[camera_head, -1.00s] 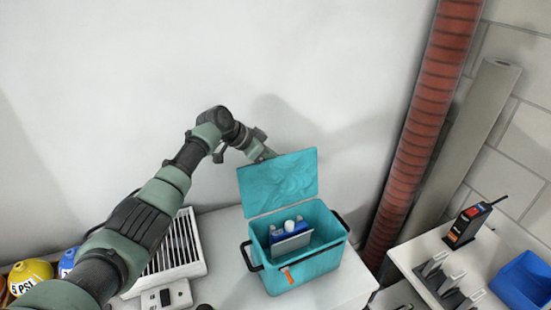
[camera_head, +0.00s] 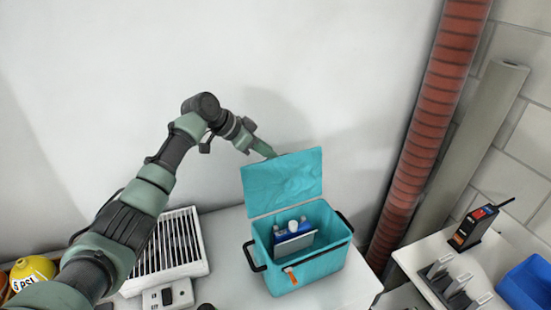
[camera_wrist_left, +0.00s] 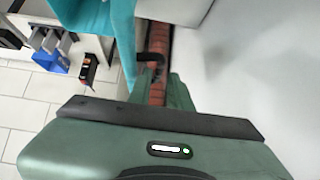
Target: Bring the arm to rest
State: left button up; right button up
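My left gripper (camera_head: 268,150) is at the upper left edge of the raised teal lid, partly hidden behind it. In the left wrist view its two green fingers (camera_wrist_left: 160,90) stand apart, with the red pipe showing between them and nothing held. The teal cooler box (camera_head: 312,271) stands on the white table with its lid (camera_head: 284,182) up. Inside are a blue-and-white item (camera_head: 293,240) and small bottles. The lid also shows at the top of the left wrist view (camera_wrist_left: 122,25). My right gripper is not in view.
A white vent grille (camera_head: 172,255) and a switch box (camera_head: 168,296) lie left of the box. A yellow ball-like object (camera_head: 33,272) is at the far left. A red pipe (camera_head: 430,120) rises at right. A side table holds a black-and-red device (camera_head: 474,227) and a blue bin (camera_head: 528,283).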

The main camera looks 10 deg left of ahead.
pick_arm(q)
jog(key=v, duration=0.2)
jog(key=shift+s+a+r, duration=0.1)
jog(key=shift+a+r, duration=0.05)
jog(key=shift+r, duration=0.05)
